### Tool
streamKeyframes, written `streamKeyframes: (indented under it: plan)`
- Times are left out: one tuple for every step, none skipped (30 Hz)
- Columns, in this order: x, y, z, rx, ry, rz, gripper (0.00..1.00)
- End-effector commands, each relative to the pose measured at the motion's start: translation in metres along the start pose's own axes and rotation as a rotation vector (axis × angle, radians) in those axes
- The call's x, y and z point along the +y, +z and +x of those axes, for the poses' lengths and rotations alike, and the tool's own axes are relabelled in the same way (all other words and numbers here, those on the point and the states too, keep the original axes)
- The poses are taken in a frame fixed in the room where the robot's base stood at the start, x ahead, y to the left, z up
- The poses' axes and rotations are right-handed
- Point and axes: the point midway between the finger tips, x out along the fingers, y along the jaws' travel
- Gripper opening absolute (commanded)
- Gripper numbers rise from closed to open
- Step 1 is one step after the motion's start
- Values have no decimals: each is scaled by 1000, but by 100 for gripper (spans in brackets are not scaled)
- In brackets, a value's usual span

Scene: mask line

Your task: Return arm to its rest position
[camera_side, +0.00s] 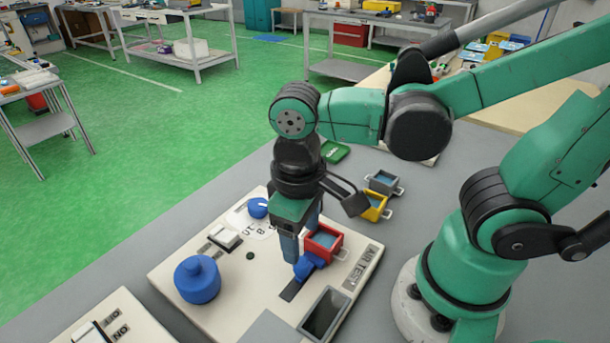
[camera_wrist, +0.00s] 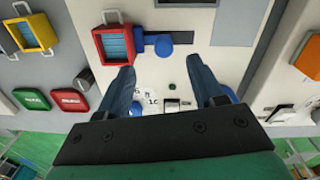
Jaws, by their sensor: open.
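My gripper (camera_side: 297,245) hangs fingers-down over the cream test panel (camera_side: 238,318) in the side view. In the wrist view my gripper (camera_wrist: 163,80) has its two blue-grey fingers well apart, with nothing held between them. A red bin with blue contents (camera_side: 323,243) stands on the panel, right of the fingers in the side view. It also shows in the wrist view (camera_wrist: 96,46). A blue slider knob (camera_side: 308,265) sits at a dark slot beside the bin, close to the fingers. Whether a finger touches it cannot be told.
A large blue button (camera_side: 197,280), a blue dial (camera_side: 258,207), a white switch (camera_side: 224,236) and a dark screen (camera_side: 325,313) are on the panel. A yellow bin (camera_side: 376,206) and a grey bin (camera_side: 384,182) stand behind. A second panel (camera_side: 110,318) is at lower left.

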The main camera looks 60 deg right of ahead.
Motion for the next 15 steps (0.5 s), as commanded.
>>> streamKeyframes:
  plan:
    - [0, 0, -1, 0, 0, 0, 61]
    - [0, 0, -2, 0, 0, 0, 61]
    - [0, 0, -2, 0, 0, 0, 61]
    - [0, 0, -2, 0, 0, 0, 61]
    - [0, 0, -2, 0, 0, 0, 61]
    - [0, 0, -2, 0, 0, 0, 61]
    - [0, 0, -2, 0, 0, 0, 61]
    - [0, 0, -2, 0, 0, 0, 61]
    - [0, 0, -2, 0, 0, 0, 61]
    - [0, 0, -2, 2, -1, 1, 61]
    - [1, -1, -2, 9, -3, 4, 61]
    - [4, -4, -2, 32, -10, 13, 61]
    - [8, -7, -3, 60, -18, 21, 61]
    - [13, -11, -4, 98, -27, 36, 61]
    - [22, -18, -7, 163, -39, 55, 61]
